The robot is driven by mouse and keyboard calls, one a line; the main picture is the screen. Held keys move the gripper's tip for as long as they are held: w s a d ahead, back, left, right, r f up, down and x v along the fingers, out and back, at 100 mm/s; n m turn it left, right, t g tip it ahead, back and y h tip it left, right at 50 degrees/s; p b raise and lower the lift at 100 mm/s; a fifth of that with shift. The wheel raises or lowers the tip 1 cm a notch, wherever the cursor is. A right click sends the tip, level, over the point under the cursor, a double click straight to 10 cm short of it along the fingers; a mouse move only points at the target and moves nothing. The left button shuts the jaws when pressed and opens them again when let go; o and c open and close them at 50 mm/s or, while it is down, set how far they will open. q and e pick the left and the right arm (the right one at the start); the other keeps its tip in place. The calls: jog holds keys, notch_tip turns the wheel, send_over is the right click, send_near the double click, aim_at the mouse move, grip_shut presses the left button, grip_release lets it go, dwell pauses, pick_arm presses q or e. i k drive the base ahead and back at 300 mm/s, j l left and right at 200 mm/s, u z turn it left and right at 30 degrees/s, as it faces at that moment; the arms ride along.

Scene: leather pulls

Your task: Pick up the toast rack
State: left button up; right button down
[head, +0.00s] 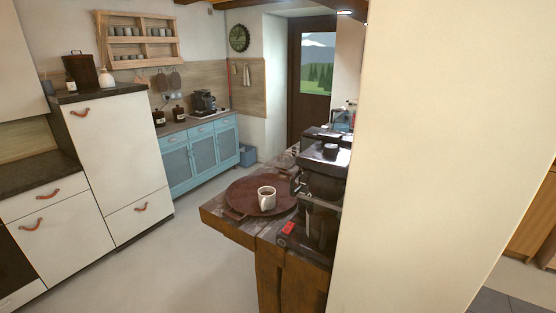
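I cannot make out a toast rack in the head view. A wooden table (228,226) stands at the middle, partly hidden by a pale wall at the right. A round brown tray (245,198) with handles lies on it, and a white mug (267,198) with dark liquid stands on the tray. Neither of my grippers shows in this view.
A dark machine (325,160) stands on the table beside the pale wall (440,150). White cabinets (115,150) line the left. Blue cabinets (203,155) with a coffee maker (204,103) stand at the back. The floor (180,240) between is clear.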

aim_at(287, 162)
jog(key=i+j+u, duration=0.45)
jog(key=j, duration=0.2)
jog(key=i+j+u, duration=0.85)
jog(key=i, duration=0.25)
jog(key=i+z, duration=0.2)
jog(key=i, duration=0.25)
jog(key=i+j+z, duration=0.15)
jog(key=i, duration=0.35)
jog(key=i+j+z, duration=0.2)
jog(key=i, duration=0.25)
